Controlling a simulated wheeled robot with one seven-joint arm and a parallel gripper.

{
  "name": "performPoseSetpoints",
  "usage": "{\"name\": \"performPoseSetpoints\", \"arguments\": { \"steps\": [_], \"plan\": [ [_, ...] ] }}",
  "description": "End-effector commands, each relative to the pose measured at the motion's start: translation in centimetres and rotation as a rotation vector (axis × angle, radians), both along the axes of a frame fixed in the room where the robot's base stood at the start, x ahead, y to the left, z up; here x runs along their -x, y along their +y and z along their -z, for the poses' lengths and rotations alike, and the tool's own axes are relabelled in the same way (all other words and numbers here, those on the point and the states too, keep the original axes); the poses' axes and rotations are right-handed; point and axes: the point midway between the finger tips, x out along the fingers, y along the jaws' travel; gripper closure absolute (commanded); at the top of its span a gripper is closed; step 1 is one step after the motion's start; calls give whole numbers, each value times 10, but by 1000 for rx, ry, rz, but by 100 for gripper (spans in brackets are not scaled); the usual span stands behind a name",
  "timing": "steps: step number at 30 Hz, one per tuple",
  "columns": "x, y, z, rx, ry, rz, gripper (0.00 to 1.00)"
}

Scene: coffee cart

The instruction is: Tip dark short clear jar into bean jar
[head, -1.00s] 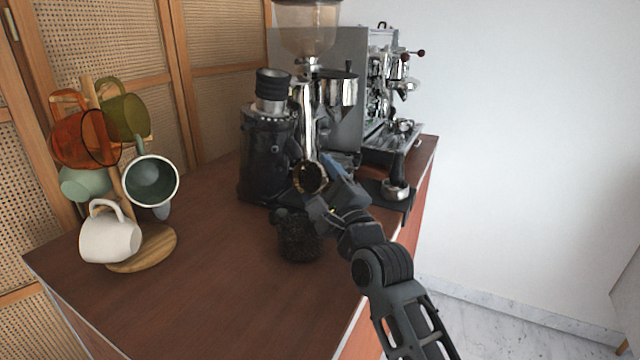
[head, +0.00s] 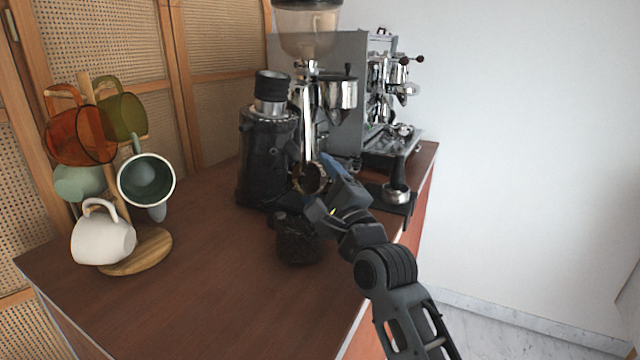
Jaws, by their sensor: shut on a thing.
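A short clear jar with dark, grainy contents (head: 298,246) is at the middle of the counter, in front of the black grinder. My gripper (head: 300,212) reaches in from the right, with its dark fingers at the top of this jar. The gripper is shut on a jar, but the fingers and wrist hide much of the grip. I see only one such jar clearly and cannot make out a second, separate bean jar. I cannot tell whether the jar's base touches the counter.
A black grinder (head: 262,160) and a chrome grinder with a hopper (head: 308,45) stand close behind. An espresso machine (head: 385,110) and a portafilter (head: 396,193) are at the right. A mug tree (head: 140,250) with several mugs stands left. The front counter is clear.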

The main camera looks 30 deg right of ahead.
Motion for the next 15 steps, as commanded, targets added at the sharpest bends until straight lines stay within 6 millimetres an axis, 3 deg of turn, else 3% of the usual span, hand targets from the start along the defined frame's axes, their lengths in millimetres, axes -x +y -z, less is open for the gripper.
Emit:
{"name": "performPoseSetpoints", "arguments": {
  "steps": [1,15],
  "plan": [
    [-2,-2,23,6,42,3,73],
    [-2,-2,21,39,22,4,73]
  ]
}}
